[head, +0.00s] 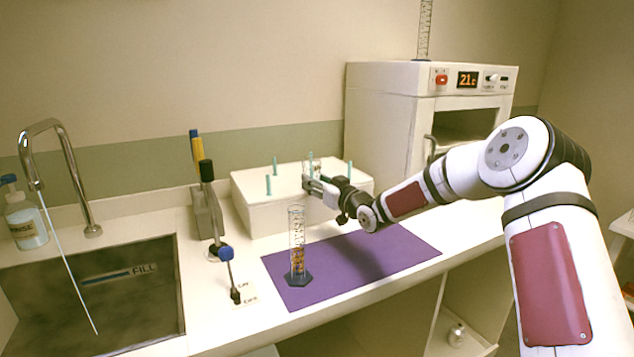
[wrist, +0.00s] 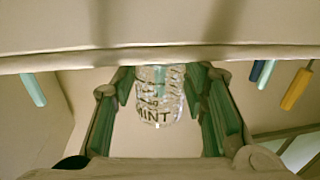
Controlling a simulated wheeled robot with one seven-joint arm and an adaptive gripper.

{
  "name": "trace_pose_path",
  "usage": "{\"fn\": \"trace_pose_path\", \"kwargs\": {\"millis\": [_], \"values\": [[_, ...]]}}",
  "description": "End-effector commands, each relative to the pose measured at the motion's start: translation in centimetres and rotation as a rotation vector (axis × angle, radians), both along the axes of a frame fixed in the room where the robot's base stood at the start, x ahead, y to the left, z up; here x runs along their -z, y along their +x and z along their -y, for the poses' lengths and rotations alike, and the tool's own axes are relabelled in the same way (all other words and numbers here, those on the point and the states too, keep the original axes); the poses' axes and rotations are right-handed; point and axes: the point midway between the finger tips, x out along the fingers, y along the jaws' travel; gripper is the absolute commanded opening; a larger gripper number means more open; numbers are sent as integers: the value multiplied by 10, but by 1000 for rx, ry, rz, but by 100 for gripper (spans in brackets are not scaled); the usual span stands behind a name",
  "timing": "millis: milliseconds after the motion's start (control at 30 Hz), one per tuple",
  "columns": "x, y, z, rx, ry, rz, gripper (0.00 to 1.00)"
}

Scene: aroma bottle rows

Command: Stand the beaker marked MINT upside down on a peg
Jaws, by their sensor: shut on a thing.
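The MINT beaker is clear glass and shows in the wrist view (wrist: 158,98) between the green finger pads. Its lettering reads upright there while the pegs point down, so the beaker is upside down. My gripper (head: 312,187) is shut on it over the white peg box (head: 290,213). Teal pegs stand on the box, such as the front left peg (head: 268,185) and the right peg (head: 350,167). A teal streak shows through the glass, seemingly a peg inside or behind it. I cannot tell whether the beaker's rim touches the box top.
A graduated cylinder (head: 297,252) stands on the purple mat (head: 350,262) in front of the box. An oven-like cabinet (head: 385,115) is behind right. A rack with upright coloured handles (head: 207,205) stands left, beside the sink (head: 95,290). The mat's right part is clear.

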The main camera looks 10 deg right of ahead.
Motion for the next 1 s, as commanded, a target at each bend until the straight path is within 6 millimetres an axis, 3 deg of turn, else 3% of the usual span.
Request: {"fn": "trace_pose_path", "kwargs": {"millis": [300, 333, 400, 800, 1000], "values": [[10, -1, 0, -2, -6, -16, 13], [10, -1, 0, -2, -6, -17, 47], [11, -2, 0, -2, -7, -19, 63], [13, -4, -2, -7, -8, -22, 64], [12, -24, 11, -2, -10, -21, 64]]}}
